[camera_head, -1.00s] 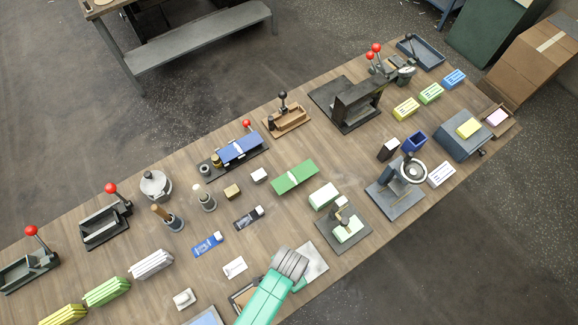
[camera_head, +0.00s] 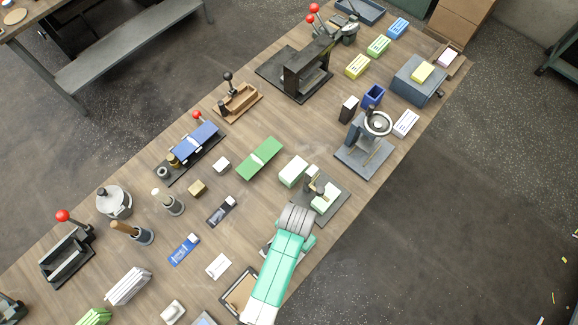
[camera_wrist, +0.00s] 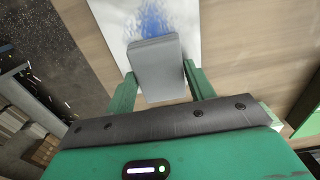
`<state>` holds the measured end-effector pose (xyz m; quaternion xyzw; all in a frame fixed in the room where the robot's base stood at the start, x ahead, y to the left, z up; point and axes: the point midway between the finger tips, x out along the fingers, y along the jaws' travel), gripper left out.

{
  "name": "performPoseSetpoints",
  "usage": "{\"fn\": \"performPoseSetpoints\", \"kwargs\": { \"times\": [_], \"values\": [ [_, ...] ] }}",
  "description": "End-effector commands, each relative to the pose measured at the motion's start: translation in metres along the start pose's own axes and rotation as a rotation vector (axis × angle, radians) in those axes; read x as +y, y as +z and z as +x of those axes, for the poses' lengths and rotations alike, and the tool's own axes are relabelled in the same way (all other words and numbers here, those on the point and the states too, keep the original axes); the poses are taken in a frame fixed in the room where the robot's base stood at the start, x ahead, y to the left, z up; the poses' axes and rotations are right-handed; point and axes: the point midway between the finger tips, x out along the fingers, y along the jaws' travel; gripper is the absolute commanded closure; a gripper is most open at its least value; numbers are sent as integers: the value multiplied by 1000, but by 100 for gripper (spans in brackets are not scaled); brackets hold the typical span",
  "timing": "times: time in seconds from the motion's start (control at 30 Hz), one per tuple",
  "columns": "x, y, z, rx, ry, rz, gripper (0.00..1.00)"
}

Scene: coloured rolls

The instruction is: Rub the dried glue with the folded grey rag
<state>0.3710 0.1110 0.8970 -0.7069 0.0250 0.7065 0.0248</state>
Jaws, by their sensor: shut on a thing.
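My gripper (camera_wrist: 160,73) has its two green fingers on either side of a folded grey rag (camera_wrist: 158,82), a flat grey block, and is shut on it. The rag's far end lies over a white plate (camera_wrist: 189,30) in the wrist view. A streaky blue smear (camera_wrist: 150,18), seemingly the dried glue, shows on the plate just beyond the rag. I cannot tell whether the rag touches the plate. In the head view my arm hides the fingers, the rag and most of the plate.
A framed tray (camera_head: 239,292) and a white card (camera_head: 218,265) lie to the left. A green strip (camera_head: 260,159) lies farther back. The table's front edge is close by.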

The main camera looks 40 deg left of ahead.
Motion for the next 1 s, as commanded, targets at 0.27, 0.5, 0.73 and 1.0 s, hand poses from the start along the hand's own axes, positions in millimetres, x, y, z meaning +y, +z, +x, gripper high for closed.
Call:
{"fn": "performPoseSetpoints", "kwargs": {
  "times": [0.27,0.5,0.73,1.0],
  "values": [
    [-2,-18,7,-1,0,-5,68],
    [0,5,-3,-4,1,-2,68],
    [1,26,-3,-4,1,1,68],
    [2,50,-2,-4,1,5,68]
  ]
}}
